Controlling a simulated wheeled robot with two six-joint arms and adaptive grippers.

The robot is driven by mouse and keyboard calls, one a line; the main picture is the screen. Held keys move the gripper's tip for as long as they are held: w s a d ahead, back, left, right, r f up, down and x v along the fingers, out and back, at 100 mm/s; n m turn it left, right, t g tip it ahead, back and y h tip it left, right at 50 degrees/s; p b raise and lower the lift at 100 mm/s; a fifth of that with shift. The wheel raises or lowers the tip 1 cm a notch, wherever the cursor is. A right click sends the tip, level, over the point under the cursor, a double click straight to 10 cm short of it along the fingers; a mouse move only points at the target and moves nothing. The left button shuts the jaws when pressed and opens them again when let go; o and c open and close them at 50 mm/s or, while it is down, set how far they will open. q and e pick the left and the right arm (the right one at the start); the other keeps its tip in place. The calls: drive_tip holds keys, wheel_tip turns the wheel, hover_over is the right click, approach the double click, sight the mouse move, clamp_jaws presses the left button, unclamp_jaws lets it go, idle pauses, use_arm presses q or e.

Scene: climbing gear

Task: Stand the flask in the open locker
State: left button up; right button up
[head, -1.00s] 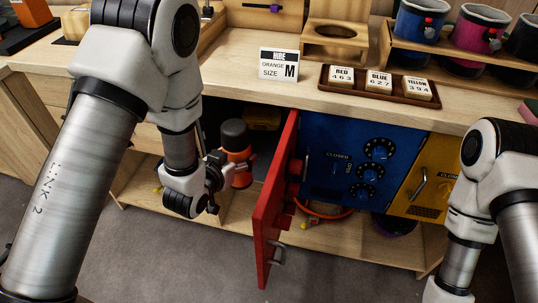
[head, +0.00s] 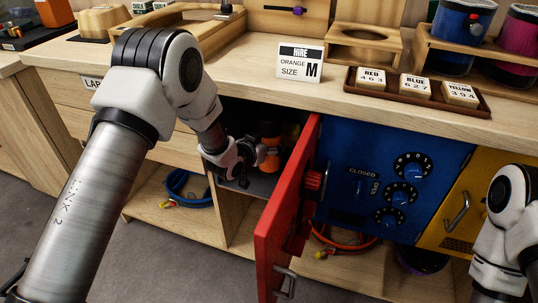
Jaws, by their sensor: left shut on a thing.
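The orange flask with a dark cap (head: 270,142) is upright inside the open locker, in the dark opening left of the red door. My left gripper (head: 250,156) reaches into the opening and is shut on the flask at its left side. The gripper partly hides the flask, and I cannot tell whether its base touches the floor of the open locker (head: 262,186). The red locker door (head: 283,215) stands swung out toward me. My right arm shows at the right edge, but its gripper is out of view.
A closed blue locker (head: 350,200) with dials and a yellow one (head: 490,205) are right of the door. On the counter are a sign (head: 299,64) and a tray (head: 352,82) of number tags. Coiled slings (head: 185,188) lie on the lower shelf.

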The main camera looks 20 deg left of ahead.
use_arm(q)
drive_tip(key=shift+f+b, duration=0.45)
drive_tip(key=shift+f, duration=1.25)
drive_tip(key=o, duration=1.4)
drive_tip(key=shift+o, duration=0.2)
drive_tip(key=shift+s, duration=0.1)
drive_tip(key=shift+r, duration=0.2)
drive_tip(key=p+v, duration=0.2)
drive_tip(key=v, duration=1)
drive_tip(key=s+f+n+g+y, duration=0.2)
drive_tip(key=s+f+g, duration=0.7)
drive_tip(key=s+f, duration=1.15)
drive_tip(key=s+f+g, duration=0.1)
drive_tip(key=s+g, duration=0.1)
drive_tip(key=s, duration=0.5)
drive_tip(key=s+a+f+n+g+y, duration=0.1)
drive_tip(key=s+f+g, duration=0.1)
drive_tip(key=s, duration=0.5)
drive_tip(key=shift+s+a+f, duration=0.2)
drive_tip(key=shift+a+f, duration=0.1)
